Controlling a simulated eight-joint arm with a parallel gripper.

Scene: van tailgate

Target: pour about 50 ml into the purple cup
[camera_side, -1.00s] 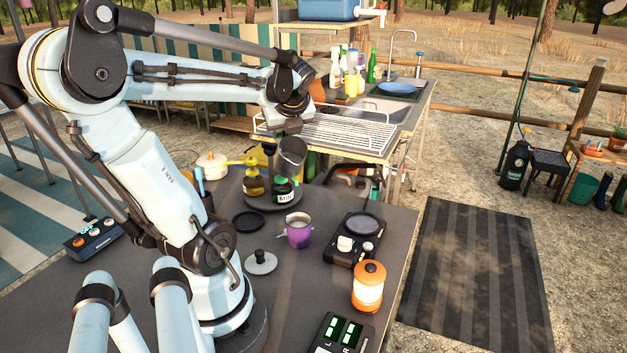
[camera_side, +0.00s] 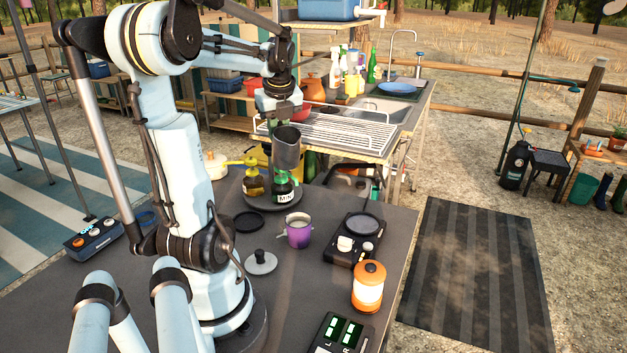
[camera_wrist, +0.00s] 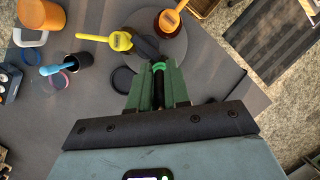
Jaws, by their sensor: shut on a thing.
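The purple cup (camera_side: 299,235) stands upright on the dark worktop, with a pale interior; I cannot tell how much liquid it holds. My gripper (camera_side: 280,124) is above the turntable, behind and higher than the cup. It is shut on a dark grey cylindrical jug (camera_side: 287,149), which is nearly upright and apart from the cup. In the wrist view my green gripper fingers (camera_wrist: 158,82) are close together with a dark thing between them. The purple cup is not seen there. The hold itself is partly hidden.
A turntable (camera_side: 261,203) bears a yellow-topped bottle (camera_side: 254,182) and a green-topped bottle marked MIN (camera_side: 285,192), close below the jug. A scale (camera_side: 345,258) with a dark plate and a lantern (camera_side: 369,287) stand right of the cup. A grey lid (camera_side: 261,262) lies at its left.

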